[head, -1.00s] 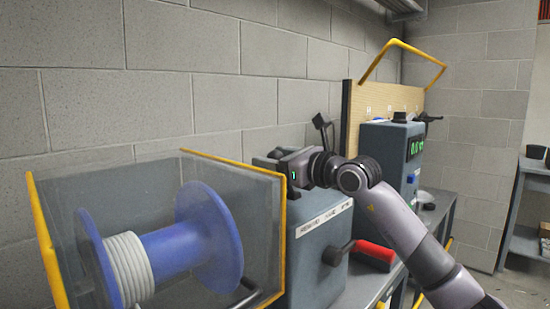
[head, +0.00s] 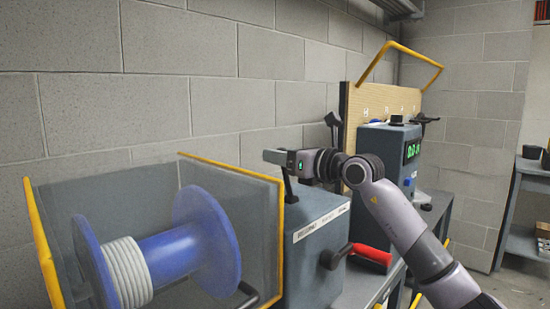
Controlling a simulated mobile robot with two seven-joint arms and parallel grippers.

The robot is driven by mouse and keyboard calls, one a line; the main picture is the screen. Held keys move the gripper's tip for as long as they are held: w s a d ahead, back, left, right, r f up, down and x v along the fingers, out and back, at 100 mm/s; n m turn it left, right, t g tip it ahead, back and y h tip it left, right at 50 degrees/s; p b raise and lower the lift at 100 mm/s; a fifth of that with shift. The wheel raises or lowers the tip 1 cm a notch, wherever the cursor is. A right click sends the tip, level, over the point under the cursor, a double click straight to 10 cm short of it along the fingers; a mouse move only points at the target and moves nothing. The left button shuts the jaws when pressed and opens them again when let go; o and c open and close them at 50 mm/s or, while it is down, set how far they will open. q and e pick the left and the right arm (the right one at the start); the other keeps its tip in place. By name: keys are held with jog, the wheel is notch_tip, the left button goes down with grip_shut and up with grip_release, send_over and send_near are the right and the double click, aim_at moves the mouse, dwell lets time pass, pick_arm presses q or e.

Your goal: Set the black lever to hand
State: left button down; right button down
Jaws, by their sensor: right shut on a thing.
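My right gripper (head: 274,157) reaches in from the right above the grey box (head: 318,240). Its jaws are shut at the top of a dark lever (head: 289,186), whose stem shows just below the jaws and runs down to the box top. The lever's grip is hidden by the jaws. The stem stands near upright, with a slight tilt. A label strip (head: 320,222) runs along the box's upper edge; its words are too blurred to read. My left gripper is not in view.
A blue spool (head: 205,232) sits behind a clear guard with a yellow frame (head: 40,235) at left. Another black lever (head: 332,121) and a unit with a green display (head: 412,151) stand behind.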

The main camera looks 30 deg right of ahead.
jog(key=shift+w+d+r+m+p, duration=0.2)
jog(key=shift+d+m+p, duration=0.1)
jog(key=shift+d+m, duration=0.25)
jog(key=shift+w+d+r+m+p, duration=0.15)
jog(key=shift+d+m+p, duration=0.1)
jog(key=shift+d+m, duration=0.25)
jog(key=shift+w+d+m+p, duration=0.25)
jog(key=shift+d+m+p, duration=0.15)
jog(key=shift+d+m, duration=0.35)
jog(key=shift+f, duration=0.1)
jog(key=c, duration=0.7)
grip_release()
jog(key=b+v, duration=0.2)
jog(key=v, duration=0.5)
